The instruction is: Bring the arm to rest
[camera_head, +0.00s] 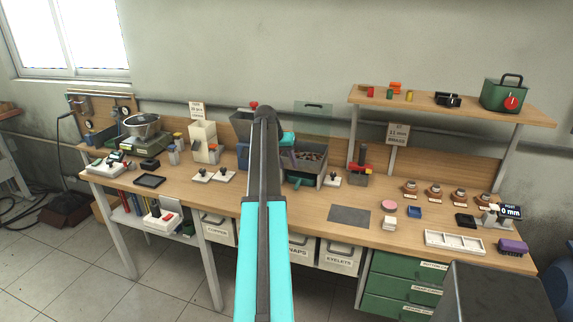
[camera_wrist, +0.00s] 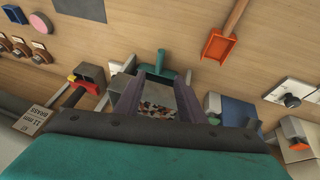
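My arm rises through the middle of the head view, a cyan link below and a dark link above. My teal gripper (camera_head: 288,139) shows just right of the dark link, over the back of the bench near a dark bin (camera_head: 323,164) of small mixed parts. In the wrist view the two grey-purple fingers of my gripper (camera_wrist: 157,88) stand apart, with the bin's parts (camera_wrist: 158,98) visible between and beyond them. I see nothing held. My arm hides part of the bench behind it.
The wooden bench (camera_head: 260,188) is crowded. A shelf (camera_head: 450,104) overhangs its right side, with a green container (camera_head: 505,94) on top. An orange scoop (camera_wrist: 218,47) lies on the bench. A grey mat (camera_head: 349,215) lies near the front edge.

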